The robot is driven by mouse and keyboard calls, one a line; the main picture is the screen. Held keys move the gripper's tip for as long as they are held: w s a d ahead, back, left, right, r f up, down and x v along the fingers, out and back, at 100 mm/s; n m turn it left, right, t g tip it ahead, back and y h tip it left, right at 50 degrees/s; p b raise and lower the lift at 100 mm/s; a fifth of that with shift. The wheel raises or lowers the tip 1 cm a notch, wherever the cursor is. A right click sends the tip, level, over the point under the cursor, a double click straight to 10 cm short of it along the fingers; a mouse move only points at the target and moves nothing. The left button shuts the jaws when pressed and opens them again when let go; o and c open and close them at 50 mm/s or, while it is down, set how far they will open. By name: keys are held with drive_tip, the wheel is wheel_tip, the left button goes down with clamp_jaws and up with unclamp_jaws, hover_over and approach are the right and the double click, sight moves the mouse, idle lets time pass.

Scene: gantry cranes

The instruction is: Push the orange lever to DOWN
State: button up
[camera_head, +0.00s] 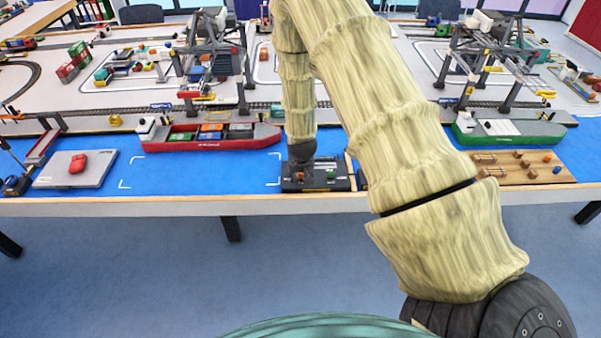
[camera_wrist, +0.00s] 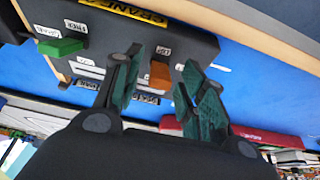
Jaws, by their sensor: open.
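The orange lever (camera_wrist: 160,75) shows in the wrist view between the two dark green fingers of my gripper (camera_wrist: 162,60). My gripper is open, with one finger on each side of the lever; I cannot tell whether either touches it. The lever sits on a dark control box (camera_wrist: 205,42) with small white labels and a yellow name strip. A green lever (camera_wrist: 60,46) is on the same box, to the left. In the head view my gripper (camera_head: 302,158) is over the control box (camera_head: 342,184) at the table's front edge, and hides part of it.
A red ship (camera_head: 215,147) lies left of the box and a green ship (camera_head: 510,140) to the right. A wooden board (camera_head: 490,178) with small pieces is at the front right. A grey pad (camera_head: 95,172) with a red object is at the left. Gantry cranes (camera_head: 213,60) stand behind.

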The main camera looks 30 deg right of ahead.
drive_tip(key=shift+f, duration=0.3)
clamp_jaws()
